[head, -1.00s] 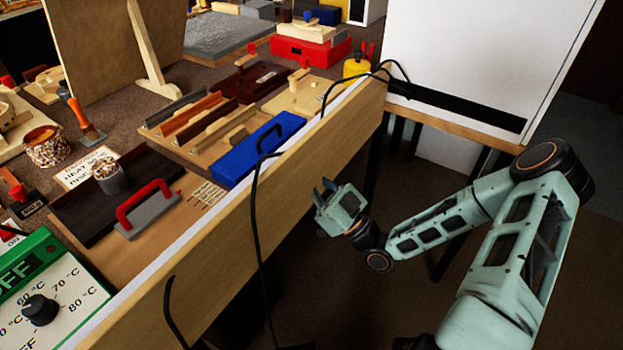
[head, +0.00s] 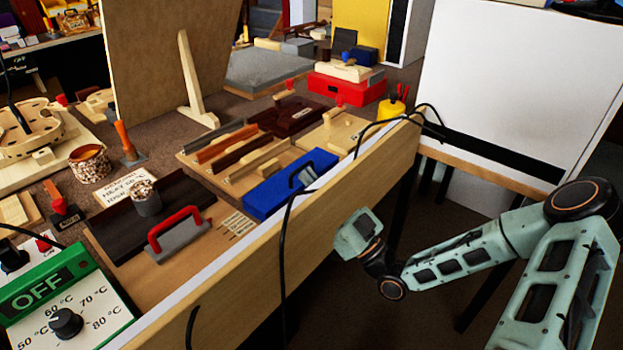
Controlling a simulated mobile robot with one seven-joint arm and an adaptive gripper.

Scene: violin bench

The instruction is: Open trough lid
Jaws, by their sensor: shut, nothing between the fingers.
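A long blue box (head: 272,198) with a black handle (head: 303,176) on top lies near the bench's front edge; it looks like the trough, with its lid shut. I cannot make out a seam between lid and body. My gripper (head: 350,219) is in front of the bench, right of the blue box and apart from it, over the floor side. It is shut and empty; its fingertips barely show.
The bench's wooden front board (head: 270,268) stands between my gripper and the bench top. Black cables (head: 283,240) hang over it. A grey block with a red handle (head: 178,232) and a green heater control box (head: 68,300) lie to the left. A white panel (head: 500,90) stands right.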

